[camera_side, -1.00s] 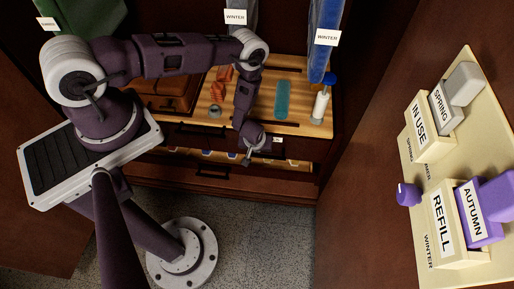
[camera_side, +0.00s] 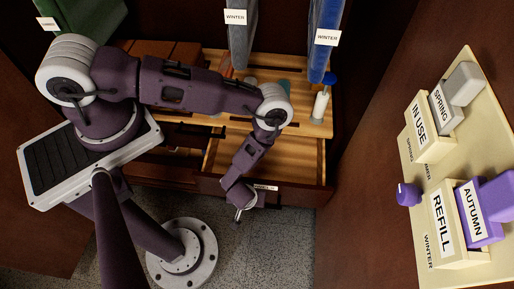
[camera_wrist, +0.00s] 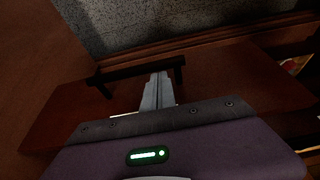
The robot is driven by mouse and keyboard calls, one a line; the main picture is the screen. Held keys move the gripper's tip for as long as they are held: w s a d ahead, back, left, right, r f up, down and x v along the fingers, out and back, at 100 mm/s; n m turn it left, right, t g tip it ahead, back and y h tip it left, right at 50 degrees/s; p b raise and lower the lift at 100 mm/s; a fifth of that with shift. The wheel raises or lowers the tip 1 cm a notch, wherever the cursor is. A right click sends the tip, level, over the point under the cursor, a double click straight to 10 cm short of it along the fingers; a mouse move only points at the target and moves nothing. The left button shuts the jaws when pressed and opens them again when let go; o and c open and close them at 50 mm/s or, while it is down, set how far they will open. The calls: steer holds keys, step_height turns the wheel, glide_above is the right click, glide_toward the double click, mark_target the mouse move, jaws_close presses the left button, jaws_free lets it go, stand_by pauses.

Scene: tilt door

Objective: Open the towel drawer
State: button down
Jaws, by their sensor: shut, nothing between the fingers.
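A drawer (camera_side: 300,160) under the wooden counter is pulled far out. Its light wood inside shows and the visible part looks empty. Its dark brown front (camera_side: 297,194) carries a white label (camera_side: 265,187) too small to read, so I cannot tell whether it names towels. My gripper (camera_side: 239,217) is at the left part of this front. In the wrist view, my gripper (camera_wrist: 160,76) is shut and empty, with its fingertips at the dark bar handle (camera_wrist: 115,75). I cannot tell whether they touch it.
The wooden counter (camera_side: 317,128) above holds a white bottle (camera_side: 320,104) with a blue top. Blue (camera_side: 325,40) and grey garments labelled WINTER hang over it. A side panel with bins (camera_side: 432,138) stands at the right.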

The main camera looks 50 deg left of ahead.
steer(key=s+d, duration=0.4)
steer(key=shift+s+d, duration=0.3)
steer(key=shift+d, duration=0.05)
